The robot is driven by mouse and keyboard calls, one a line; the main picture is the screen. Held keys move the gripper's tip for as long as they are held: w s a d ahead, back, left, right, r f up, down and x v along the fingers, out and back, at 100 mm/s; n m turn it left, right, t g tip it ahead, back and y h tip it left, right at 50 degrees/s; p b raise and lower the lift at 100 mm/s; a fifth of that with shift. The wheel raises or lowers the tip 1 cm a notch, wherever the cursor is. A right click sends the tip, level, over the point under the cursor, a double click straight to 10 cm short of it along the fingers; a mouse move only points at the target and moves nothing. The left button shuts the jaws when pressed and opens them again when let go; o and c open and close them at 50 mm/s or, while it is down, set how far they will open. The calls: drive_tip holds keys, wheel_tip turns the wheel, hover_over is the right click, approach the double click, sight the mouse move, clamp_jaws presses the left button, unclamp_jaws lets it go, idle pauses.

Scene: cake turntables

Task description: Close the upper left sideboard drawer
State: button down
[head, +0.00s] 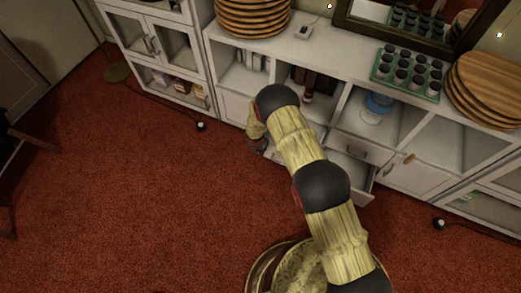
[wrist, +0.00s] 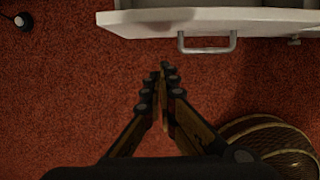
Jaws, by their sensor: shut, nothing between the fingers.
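The white sideboard (head: 410,125) stands along the wall in the head view. A pulled-out drawer (head: 361,186) shows low at its front, partly hidden behind my arm. In the wrist view, a drawer (wrist: 215,20) stands open across the top, with a grey bar handle (wrist: 207,48) on its front. I cannot tell from these views whether it is the upper left one. My gripper (wrist: 165,68) is shut and empty, its fingertips just below the handle in the picture and apparently apart from it.
Wooden boards (head: 252,14), a green tray of dark jars (head: 408,75) and more round boards (head: 490,88) stand on the sideboard top. A glass-door cabinet (head: 158,45) is at the left.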

drive_tip(key=w+f, duration=0.1)
drive_tip(key=w+d+f+b, duration=0.1)
drive_tip(key=w, duration=0.1)
drive_tip(key=w+f+b, duration=0.1)
drive_tip(key=shift+w+d, duration=0.25)
drive_tip(key=shift+d, duration=0.05)
